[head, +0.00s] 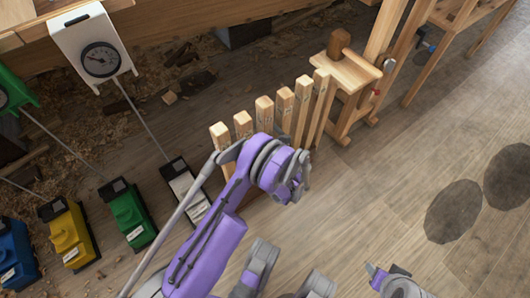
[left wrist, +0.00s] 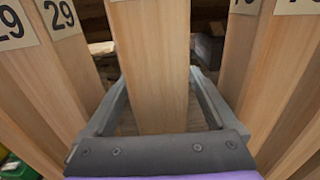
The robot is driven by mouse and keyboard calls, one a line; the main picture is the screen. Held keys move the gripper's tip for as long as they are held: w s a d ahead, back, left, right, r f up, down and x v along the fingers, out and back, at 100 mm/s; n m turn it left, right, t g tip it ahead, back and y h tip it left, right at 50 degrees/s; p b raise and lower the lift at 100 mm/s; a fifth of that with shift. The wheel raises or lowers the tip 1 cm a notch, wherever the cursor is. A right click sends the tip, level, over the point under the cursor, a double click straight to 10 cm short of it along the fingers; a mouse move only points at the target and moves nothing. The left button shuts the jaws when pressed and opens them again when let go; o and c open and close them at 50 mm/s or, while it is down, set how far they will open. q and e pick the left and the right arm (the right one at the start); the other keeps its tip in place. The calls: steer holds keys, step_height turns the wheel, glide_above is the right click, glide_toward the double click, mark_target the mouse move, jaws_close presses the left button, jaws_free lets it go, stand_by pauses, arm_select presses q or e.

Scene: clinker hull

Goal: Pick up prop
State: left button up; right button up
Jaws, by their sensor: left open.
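Several square wooden props (head: 302,100) stand upright in a row in the middle of the head view. In the left wrist view one prop (left wrist: 152,60) stands between the two grey fingers of my left gripper (left wrist: 160,85). The fingers are open, one on each side of it, and gaps show beside it. Neighbouring props stand to the left (left wrist: 60,60) and right (left wrist: 240,60), with paper number labels; one at the left reads 29. In the head view my purple wrist covers part of the row and hides the fingertips.
A wooden stand with a mallet (head: 340,42) is just beyond the row. A white gauge box (head: 95,50) is at upper left. Yellow (head: 68,235), green (head: 128,213) and other coloured blocks lie at lower left.

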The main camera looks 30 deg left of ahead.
arm_select(q)
steer(key=shift+w+a, duration=0.15)
steer(key=shift+a, duration=0.15)
jaws_close()
stand_by(0.4)
